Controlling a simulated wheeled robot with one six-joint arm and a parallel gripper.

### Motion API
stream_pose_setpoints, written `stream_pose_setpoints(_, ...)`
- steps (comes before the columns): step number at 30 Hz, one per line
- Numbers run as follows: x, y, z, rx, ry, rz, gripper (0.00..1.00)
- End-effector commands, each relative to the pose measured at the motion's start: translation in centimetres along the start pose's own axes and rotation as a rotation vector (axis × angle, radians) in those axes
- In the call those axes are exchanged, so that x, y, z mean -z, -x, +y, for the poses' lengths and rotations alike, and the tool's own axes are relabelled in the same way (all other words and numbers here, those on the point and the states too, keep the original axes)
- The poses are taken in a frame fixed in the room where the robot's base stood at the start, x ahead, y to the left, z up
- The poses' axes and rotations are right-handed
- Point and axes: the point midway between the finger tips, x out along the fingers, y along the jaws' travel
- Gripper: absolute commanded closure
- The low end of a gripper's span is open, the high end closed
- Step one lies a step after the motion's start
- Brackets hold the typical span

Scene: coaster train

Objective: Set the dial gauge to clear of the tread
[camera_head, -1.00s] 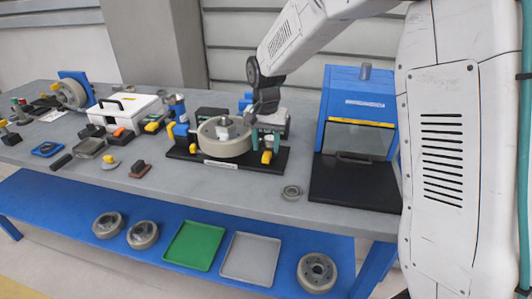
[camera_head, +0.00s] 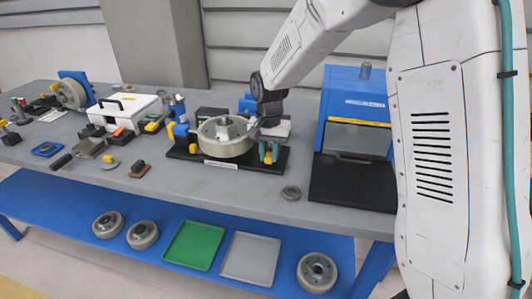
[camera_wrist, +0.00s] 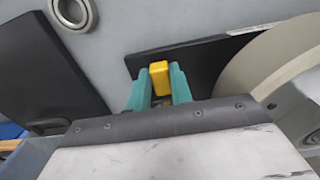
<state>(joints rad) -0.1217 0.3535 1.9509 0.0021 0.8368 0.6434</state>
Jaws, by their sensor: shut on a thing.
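A grey wheel (camera_head: 226,148) lies flat on a black fixture base (camera_head: 180,153) on the bench. In the wrist view part of the wheel (camera_wrist: 250,60) shows at right. My gripper (camera_head: 268,153) is at the right end of the base, beside the wheel and apart from it. Its teal fingers are shut on a yellow block (camera_wrist: 159,75), which sticks out between the fingertips in the wrist view. The block is low at the base's edge. I cannot make out a dial face; the block's link to the gauge is hidden by my gripper.
A blue cabinet (camera_head: 352,105) with a black mat in front stands right of the fixture. A small grey ring (camera_head: 291,192) lies on the bench front. A white case (camera_head: 122,111) and several small parts lie at left. The lower shelf holds green and grey trays and wheels.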

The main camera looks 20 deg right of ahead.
Motion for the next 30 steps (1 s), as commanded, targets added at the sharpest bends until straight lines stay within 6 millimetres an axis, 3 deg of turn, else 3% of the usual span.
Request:
stream_pose_setpoints(4, 0.1, 0.0, 2.4, -0.002, -0.003, 0.001, 1.00)
stream_pose_setpoints(12, 0.1, -0.1, 2.9, -0.005, -0.003, -0.001, 1.00)
stream_pose_setpoints(13, 0.1, -0.1, 2.9, -0.005, -0.003, -0.001, 0.76)
stream_pose_setpoints(15, 0.1, -0.1, 2.9, -0.005, -0.003, -0.001, 0.56)
stream_pose_setpoints(25, -0.1, 0.3, 2.5, -0.002, 0.001, 0.001, 0.56)
stream_pose_setpoints(30, 0.1, 2.6, 2.6, 0.000, 0.000, 0.004, 0.56)
